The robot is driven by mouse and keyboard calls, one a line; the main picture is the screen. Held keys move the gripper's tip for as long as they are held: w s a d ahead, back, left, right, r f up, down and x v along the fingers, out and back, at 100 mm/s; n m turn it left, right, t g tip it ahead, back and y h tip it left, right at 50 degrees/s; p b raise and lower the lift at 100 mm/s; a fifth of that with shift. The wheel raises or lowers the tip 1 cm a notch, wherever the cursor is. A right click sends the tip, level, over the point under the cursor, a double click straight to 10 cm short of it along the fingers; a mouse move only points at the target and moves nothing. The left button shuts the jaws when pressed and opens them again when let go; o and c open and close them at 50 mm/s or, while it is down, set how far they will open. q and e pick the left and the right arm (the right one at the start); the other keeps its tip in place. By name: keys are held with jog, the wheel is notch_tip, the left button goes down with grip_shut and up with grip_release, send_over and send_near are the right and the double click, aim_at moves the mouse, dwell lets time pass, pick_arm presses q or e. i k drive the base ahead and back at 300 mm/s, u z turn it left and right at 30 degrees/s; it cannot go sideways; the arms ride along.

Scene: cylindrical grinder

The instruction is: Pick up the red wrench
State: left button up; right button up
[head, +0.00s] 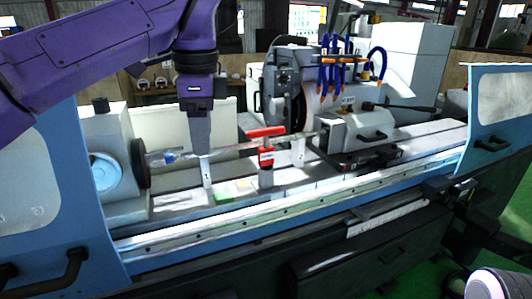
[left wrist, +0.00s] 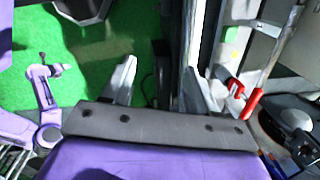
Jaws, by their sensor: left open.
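The red wrench (head: 265,132) shows as a short red bar above the grinder bed, right of my left gripper in the head view. A red and white block (head: 266,160) stands just below it. In the left wrist view, a red handle (left wrist: 252,103) lies right of the fingers, with a smaller red piece (left wrist: 235,87) beside it. My left gripper (head: 207,182) points down over the bed, apart from the red bar. Its two spread fingers (left wrist: 163,78) have nothing between them in the left wrist view.
A long metal rod (head: 215,149) runs from the chuck (head: 138,163) on the left toward the tailstock (head: 360,130). Blue side guards (head: 95,190) flank the bed. Blue and orange hoses (head: 328,65) hang behind. A green patch (head: 222,196) lies on the bed.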

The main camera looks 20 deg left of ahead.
aim_at(265, 154)
jog(key=i, duration=1.5)
